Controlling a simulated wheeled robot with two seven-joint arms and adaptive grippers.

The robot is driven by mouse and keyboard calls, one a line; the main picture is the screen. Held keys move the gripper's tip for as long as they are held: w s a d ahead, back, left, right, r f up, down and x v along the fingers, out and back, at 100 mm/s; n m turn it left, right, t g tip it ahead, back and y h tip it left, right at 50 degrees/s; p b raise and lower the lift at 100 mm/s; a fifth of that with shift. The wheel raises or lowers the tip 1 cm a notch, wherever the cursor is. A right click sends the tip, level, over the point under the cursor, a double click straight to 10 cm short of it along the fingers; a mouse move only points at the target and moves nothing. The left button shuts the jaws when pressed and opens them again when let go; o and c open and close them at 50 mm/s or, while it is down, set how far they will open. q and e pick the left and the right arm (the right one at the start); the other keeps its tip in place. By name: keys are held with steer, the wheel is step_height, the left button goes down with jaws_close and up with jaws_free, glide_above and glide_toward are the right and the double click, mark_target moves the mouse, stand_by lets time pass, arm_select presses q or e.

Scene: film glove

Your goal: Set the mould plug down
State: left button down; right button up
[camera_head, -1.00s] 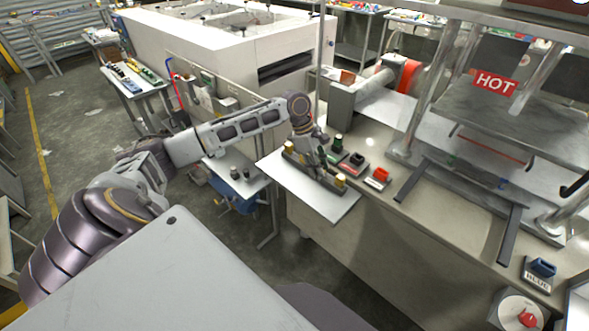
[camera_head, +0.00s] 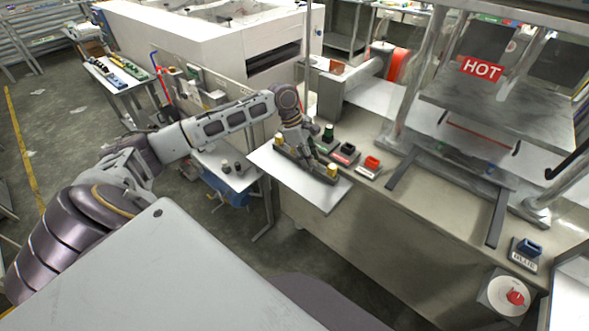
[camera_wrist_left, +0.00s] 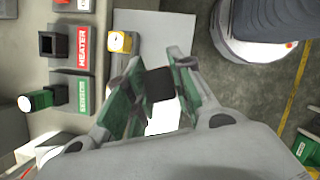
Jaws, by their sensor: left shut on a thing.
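My left gripper (camera_head: 308,160) is over a white board (camera_head: 322,196) at the bench's near edge. It points down at a dark bar with a yellow knob (camera_head: 332,170) near each end. In the left wrist view, the green-padded fingers (camera_wrist_left: 150,95) are shut on a dark block (camera_wrist_left: 161,84), which seems to be the mould plug. I cannot tell whether the block is part of the bar or touches the board. One yellow knob (camera_wrist_left: 119,42) shows beside the fingers there. My right gripper is not in view.
A blue holder (camera_head: 528,248) is far right. A press marked HOT (camera_head: 481,67) stands behind. The bench front (camera_head: 450,205) is clear.

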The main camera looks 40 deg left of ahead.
mark_target(308, 170)
arm_select(q)
steer(key=shift+f, duration=2.4)
steer(key=shift+f, duration=2.5)
steer(key=shift+f, duration=0.1)
steer(key=c, duration=1.2)
jaws_free()
steer(key=shift+c, duration=0.2)
steer(key=v, duration=1.2)
